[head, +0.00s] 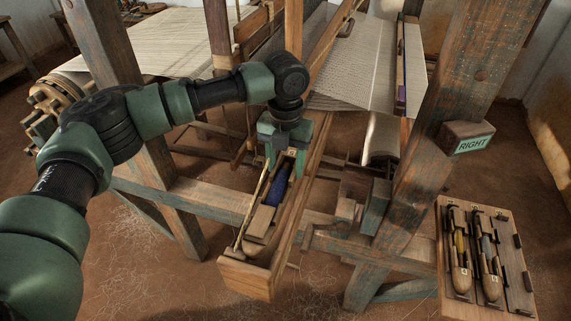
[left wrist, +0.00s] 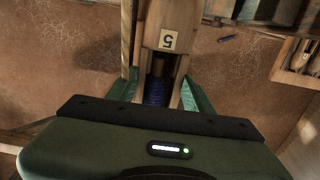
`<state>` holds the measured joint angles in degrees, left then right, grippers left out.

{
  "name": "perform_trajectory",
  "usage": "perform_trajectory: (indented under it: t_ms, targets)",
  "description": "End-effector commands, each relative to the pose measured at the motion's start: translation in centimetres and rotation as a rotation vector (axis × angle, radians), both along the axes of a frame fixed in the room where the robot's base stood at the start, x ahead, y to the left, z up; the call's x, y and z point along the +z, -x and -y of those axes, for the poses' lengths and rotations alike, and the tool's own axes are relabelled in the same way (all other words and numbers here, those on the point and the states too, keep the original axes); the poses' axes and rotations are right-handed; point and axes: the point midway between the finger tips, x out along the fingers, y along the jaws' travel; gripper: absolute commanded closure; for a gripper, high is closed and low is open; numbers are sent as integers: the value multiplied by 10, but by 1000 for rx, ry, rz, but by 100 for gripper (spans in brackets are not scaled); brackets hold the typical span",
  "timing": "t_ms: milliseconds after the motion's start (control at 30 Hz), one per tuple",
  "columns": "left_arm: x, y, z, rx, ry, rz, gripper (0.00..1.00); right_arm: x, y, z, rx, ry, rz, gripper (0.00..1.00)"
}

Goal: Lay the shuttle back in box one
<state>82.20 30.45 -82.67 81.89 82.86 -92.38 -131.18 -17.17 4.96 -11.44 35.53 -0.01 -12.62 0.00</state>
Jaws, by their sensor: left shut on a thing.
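The wooden shuttle (head: 263,221) with blue yarn lies lengthwise in line with the wooden shuttle box (head: 246,277) at the near end of the loom's beam. It sits between the box's long side walls; I cannot tell whether it rests on the floor. My left gripper (head: 283,158) is shut on the shuttle from above, at its far part. In the left wrist view, the shuttle (left wrist: 170,30) shows a pale number tag, and its blue yarn lies between the green fingers of my gripper (left wrist: 158,92). My right gripper is not in view.
A wooden rack (head: 515,245) at the lower right holds two more shuttles, one with yellow yarn. A thick post (head: 455,110) with a RIGHT sign (head: 473,144) stands right of the box. A frame rail (head: 190,200) crosses behind the box.

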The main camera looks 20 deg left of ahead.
Motion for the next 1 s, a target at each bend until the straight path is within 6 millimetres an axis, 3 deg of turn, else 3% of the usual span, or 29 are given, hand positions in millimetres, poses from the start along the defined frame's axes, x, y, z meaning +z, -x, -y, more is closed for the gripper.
perform_trajectory:
  t_ms: [133,600,1000]
  targets:
    - [-13,0,0,0,0,1,100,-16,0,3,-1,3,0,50]
    - [-45,0,0,0,1,-1,100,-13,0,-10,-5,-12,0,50]
    - [-50,-1,0,0,1,1,100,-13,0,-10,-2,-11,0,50]
